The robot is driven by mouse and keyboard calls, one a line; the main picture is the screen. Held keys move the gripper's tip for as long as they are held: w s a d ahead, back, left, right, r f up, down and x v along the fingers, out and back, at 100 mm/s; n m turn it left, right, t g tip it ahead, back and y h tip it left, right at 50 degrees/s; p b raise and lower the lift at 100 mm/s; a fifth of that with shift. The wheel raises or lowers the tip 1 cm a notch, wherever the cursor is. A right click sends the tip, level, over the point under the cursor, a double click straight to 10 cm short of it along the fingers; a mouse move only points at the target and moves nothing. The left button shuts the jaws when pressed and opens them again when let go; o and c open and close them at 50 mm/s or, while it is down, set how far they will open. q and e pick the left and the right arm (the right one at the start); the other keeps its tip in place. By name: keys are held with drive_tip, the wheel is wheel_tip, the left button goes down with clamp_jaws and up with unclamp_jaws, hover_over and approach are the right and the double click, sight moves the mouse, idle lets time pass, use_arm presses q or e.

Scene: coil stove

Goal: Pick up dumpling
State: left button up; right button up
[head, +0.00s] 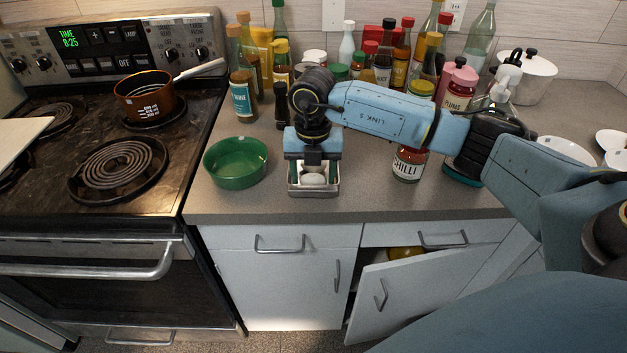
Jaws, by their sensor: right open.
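A small pale dumpling (313,180) sits in a small metal tray (313,193) near the front edge of the counter. My right gripper (314,172) reaches in from the right and points down over the tray. Its fingers are apart, one on each side of the dumpling. The gripper body hides the back of the tray, and I cannot tell whether the fingers touch the dumpling. My left gripper is not in view.
A green bowl (236,163) stands just left of the tray. Several bottles and jars crowd behind, with a chilli jar (409,163) to the right. The coil stove (120,165) with a copper pot (145,97) is at left. A cabinet door (410,290) below hangs open.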

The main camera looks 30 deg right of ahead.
drive_tip(key=shift+f, duration=0.2)
drive_tip(key=c, duration=0.6)
drive_tip(key=shift+r, duration=0.1)
